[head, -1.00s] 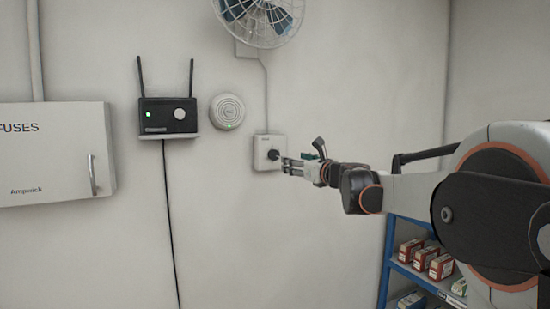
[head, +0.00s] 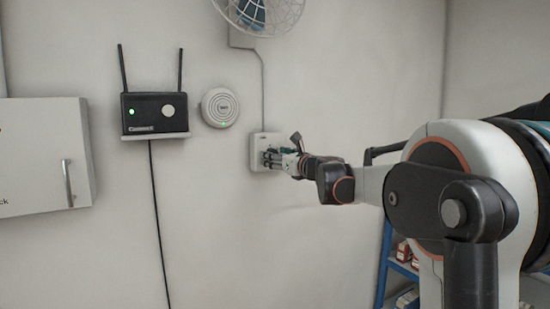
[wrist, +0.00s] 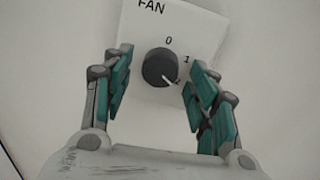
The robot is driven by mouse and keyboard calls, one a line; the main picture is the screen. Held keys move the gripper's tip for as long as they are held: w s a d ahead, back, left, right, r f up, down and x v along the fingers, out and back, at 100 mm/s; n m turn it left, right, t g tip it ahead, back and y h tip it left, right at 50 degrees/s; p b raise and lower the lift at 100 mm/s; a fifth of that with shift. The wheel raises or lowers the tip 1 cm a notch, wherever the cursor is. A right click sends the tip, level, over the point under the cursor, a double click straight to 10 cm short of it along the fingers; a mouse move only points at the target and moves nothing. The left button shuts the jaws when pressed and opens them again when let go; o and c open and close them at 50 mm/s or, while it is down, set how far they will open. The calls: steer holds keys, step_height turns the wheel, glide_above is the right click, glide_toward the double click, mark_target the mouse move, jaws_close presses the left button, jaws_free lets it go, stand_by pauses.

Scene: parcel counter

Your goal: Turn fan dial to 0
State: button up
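The fan dial (wrist: 158,66) is a round dark knob on a white plate (wrist: 200,28) marked FAN, with 0, 1 and a partly hidden 2 around it. Its white pointer mark aims to the lower right, by the 2. My gripper (wrist: 163,76) is open, with one green-padded finger on each side of the dial and a gap on both sides. In the head view my gripper (head: 270,160) is at the wall plate (head: 256,139) and hides the dial.
A caged fan (head: 262,15) hangs above, its cable running down to the plate. A round white device (head: 221,108) and a black router (head: 155,112) are to the left, with a fuse box (head: 40,155) beyond. A blue shelf (head: 388,262) stands lower right.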

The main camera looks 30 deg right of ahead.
steer(key=shift+w, duration=0.1)
steer(key=c, duration=1.1)
steer(key=shift+o, duration=0.2)
steer(key=shift+n, duration=0.4)
steer(key=n+b, duration=0.1)
steer(key=n, duration=0.6)
steer(key=n+h+b, duration=0.1)
steer(key=n+b, duration=0.1)
steer(key=n, duration=0.5)
steer(key=n+b, duration=0.2)
steer(key=n, duration=0.5)
steer(key=shift+r+g+h, duration=0.3)
steer(key=shift+h, duration=0.1)
steer(key=shift+n+b, duration=0.3)
